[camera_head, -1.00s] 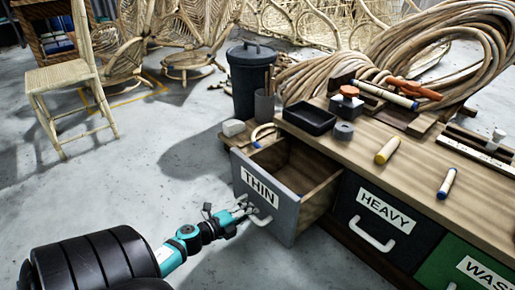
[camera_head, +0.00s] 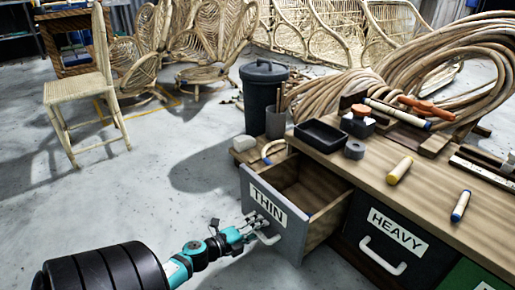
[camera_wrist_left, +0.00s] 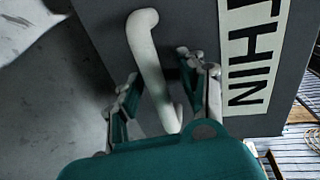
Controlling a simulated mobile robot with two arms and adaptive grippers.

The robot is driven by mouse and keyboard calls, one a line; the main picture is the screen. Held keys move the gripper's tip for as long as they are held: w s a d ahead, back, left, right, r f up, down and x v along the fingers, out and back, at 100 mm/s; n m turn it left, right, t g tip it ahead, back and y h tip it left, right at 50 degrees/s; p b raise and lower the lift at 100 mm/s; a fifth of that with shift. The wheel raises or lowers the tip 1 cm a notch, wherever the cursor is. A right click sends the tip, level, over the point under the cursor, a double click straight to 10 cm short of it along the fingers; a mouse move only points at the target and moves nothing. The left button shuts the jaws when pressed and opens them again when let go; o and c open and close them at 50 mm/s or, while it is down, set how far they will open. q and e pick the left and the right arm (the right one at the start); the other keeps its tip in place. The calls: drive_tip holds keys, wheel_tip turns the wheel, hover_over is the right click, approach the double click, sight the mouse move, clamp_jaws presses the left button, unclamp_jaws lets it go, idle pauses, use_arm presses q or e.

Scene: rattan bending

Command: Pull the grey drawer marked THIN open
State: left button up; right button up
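The grey drawer (camera_head: 294,236) marked THIN (camera_head: 268,202) stands partly pulled out at the bench's left end, and its wooden inside looks empty. Its pale bar handle (camera_head: 269,239) is on the front face. My left gripper (camera_head: 256,227) is at this handle. In the left wrist view the handle (camera_wrist_left: 146,45) passes between the gripper's two fingers (camera_wrist_left: 160,88). The fingers are spread on either side, with a visible gap on the right side; contact on the left side is unclear. My right gripper is not in view.
The HEAVY drawer (camera_head: 386,244) is closed beside it, with a green drawer (camera_head: 468,277) further right. The bench top (camera_head: 350,178) holds a black tray (camera_head: 319,135), marker-like sticks and rattan coils. A dark bin (camera_head: 263,89) stands behind. The floor left of the drawer is clear.

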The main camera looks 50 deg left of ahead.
use_arm(q)
drive_tip(key=v, duration=1.2)
drive_tip(key=shift+a, duration=0.1)
